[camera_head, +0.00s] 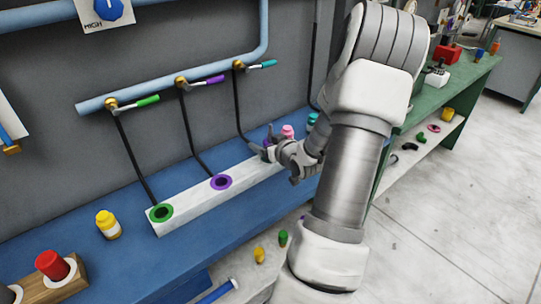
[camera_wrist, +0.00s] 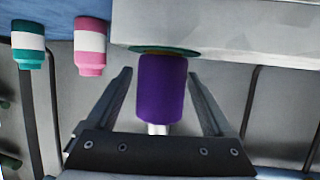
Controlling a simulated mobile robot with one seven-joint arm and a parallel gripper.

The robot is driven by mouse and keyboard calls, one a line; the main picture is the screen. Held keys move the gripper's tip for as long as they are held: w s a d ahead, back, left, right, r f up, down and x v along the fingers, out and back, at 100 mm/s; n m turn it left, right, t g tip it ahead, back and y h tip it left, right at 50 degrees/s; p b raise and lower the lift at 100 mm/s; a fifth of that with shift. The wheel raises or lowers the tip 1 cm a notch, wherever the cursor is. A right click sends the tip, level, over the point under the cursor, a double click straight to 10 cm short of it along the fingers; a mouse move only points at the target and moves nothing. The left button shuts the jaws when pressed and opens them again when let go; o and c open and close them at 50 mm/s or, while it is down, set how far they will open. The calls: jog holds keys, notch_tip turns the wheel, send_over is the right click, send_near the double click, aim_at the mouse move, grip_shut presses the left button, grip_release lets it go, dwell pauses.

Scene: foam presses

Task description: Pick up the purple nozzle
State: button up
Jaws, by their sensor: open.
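The purple nozzle (camera_wrist: 161,88) is in the middle of the wrist view, with a pale stem (camera_wrist: 158,129) at its near end. It is at a teal-and-yellow ring (camera_wrist: 165,50) on the white block; I cannot tell whether it is seated in it. My gripper (camera_wrist: 160,76) is open, with one finger on each side of the nozzle and a visible gap on both sides. In the head view my gripper (camera_head: 271,149) is at the far right end of the white block (camera_head: 190,203), and the nozzle is mostly hidden there.
Pink (camera_wrist: 90,47) and teal (camera_wrist: 28,45) bottles stand close beside the nozzle. The block has green (camera_head: 161,213) and purple (camera_head: 221,182) ringed ports. Black hoses hang from valves on a blue pipe (camera_head: 150,92). A yellow bottle (camera_head: 107,225) and red button (camera_head: 53,265) are at the left.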

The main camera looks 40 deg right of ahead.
grip_shut()
dwell(0.5)
